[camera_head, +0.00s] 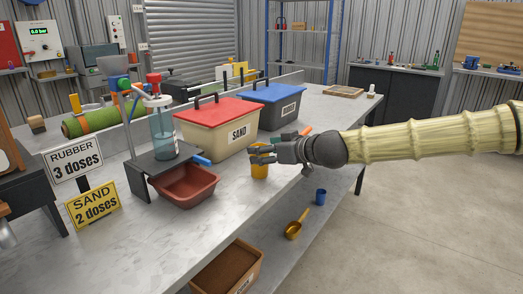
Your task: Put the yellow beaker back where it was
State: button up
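The yellow beaker (260,172) is upright near the front edge of the grey workbench (235,215), right of the red-brown tray. My gripper (262,153) reaches in from the right, and its dark fingers close around the beaker's upper part. The fingers cover the beaker's rim, so its inside is hidden. I cannot tell whether its base touches the bench or hangs slightly above it.
The red-brown tray (186,198) sits beneath a dispenser (162,133). A red-lidded sand bin (218,150) and a blue-lidded bin (272,119) stand behind. Below are a blue cup (320,197), a gold scoop (292,231) and a brown-filled box (227,283). Signs (75,163) (92,206) stand left.

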jog(key=p+v, duration=0.1)
jog(key=v, duration=0.8)
jog(key=shift+s+d, duration=0.2)
jog(key=shift+s, duration=0.05)
